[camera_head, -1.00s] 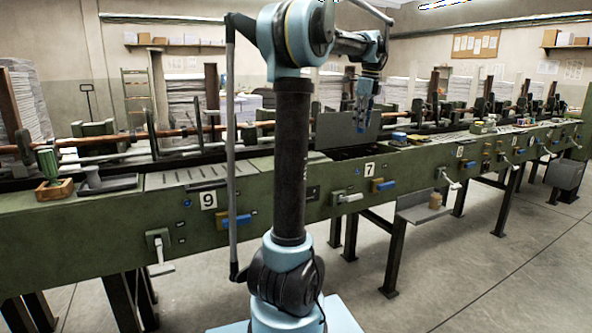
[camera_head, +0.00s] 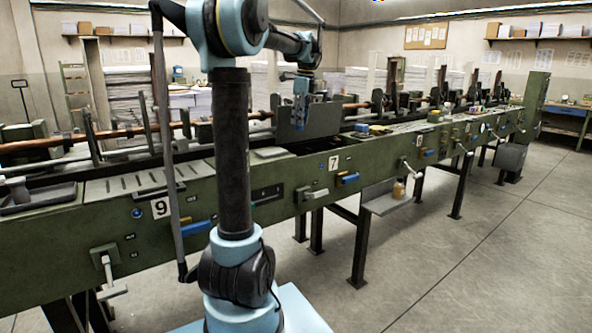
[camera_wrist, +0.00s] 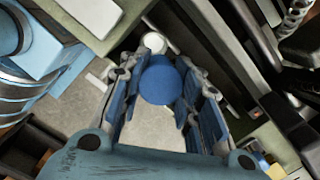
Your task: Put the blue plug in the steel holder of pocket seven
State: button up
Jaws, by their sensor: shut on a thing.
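My gripper (camera_head: 301,112) hangs above the green bench by pocket seven, marked by a white plate (camera_head: 334,162) with a 7. In the wrist view my gripper (camera_wrist: 160,100) has its blue-padded fingers closed on the blue plug (camera_wrist: 160,82), whose round blue face shows between them. The plug is too small to make out in the head view. A pale round end (camera_wrist: 154,42) shows just beyond the plug; I cannot tell what it belongs to. I cannot make out the steel holder clearly in either view.
The long green bench (camera_head: 60,245) runs across the view. An upright grey plate (camera_head: 310,122) stands close behind my gripper. A lever (camera_head: 315,193) and a blue handle (camera_head: 347,179) stick out from the front near the 7. A small shelf (camera_head: 385,203) juts out lower. The floor in front is clear.

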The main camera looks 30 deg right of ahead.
notch_tip(320, 180, down, 10)
jog(key=a, duration=0.1)
jog(key=shift+r+n, duration=0.15)
jog(key=shift+n, duration=0.15)
jog(key=shift+f, duration=2.45)
jog(key=shift+c, duration=0.2)
jog(key=shift+f, duration=0.25)
jog(key=o, duration=0.8)
jog(key=shift+r, duration=0.1)
jog(key=r, duration=0.4)
jog(key=s+r, duration=0.1)
jog(key=r, duration=0.3)
jog(key=d+r, duration=0.1)
jog(key=r, duration=0.3)
jog(key=shift+s+r, duration=0.15)
jog(key=shift+s, duration=0.05)
jog(key=shift+s, duration=0.1)
